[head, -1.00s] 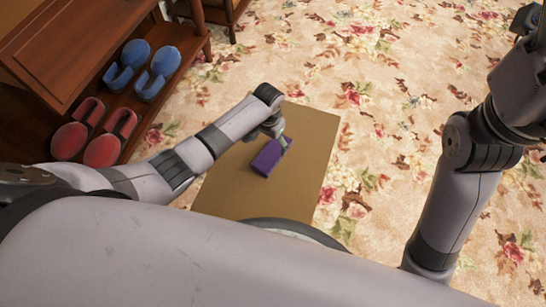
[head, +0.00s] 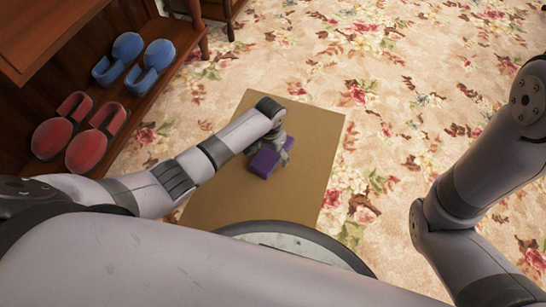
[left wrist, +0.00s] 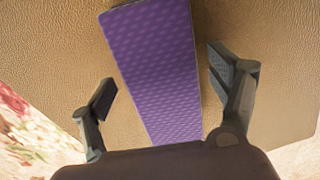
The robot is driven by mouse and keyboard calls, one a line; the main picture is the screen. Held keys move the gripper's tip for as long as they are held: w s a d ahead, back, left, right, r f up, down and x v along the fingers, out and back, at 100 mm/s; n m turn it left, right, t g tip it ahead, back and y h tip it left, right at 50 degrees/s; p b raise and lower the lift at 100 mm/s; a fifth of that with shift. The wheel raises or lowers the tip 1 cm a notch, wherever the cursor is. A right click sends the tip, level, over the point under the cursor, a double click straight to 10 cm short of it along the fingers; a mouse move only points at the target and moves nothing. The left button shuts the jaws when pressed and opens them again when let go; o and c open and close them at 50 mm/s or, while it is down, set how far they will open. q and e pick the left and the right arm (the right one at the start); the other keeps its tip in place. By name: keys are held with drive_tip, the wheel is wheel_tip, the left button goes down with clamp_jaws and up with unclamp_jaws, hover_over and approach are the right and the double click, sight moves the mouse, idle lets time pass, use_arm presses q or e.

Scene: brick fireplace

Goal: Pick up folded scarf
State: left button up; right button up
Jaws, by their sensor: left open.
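The folded scarf (head: 265,161) is a purple block lying on a tan, leather-like surface (head: 232,196) in the head view. In the left wrist view the scarf (left wrist: 158,65) shows a purple patterned top and runs lengthwise between my fingers. My left gripper (head: 283,153) is over the scarf, partly covering it in the head view. In the left wrist view my left gripper (left wrist: 163,80) is open, with one finger on each side of the scarf and visible gaps to it. My right arm is at the right of the head view, but its gripper is out of frame.
A wooden shelf unit (head: 100,70) stands at the left, holding blue slippers (head: 150,68) and red slippers (head: 97,137). Floral carpet (head: 400,80) around the tan surface is clear at the back and right.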

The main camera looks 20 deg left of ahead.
use_arm(q)
drive_tip(key=shift+f, duration=0.4)
drive_tip(key=shift+c, duration=0.4)
drive_tip(key=c, duration=1.2)
drive_tip(key=shift+r, duration=0.1)
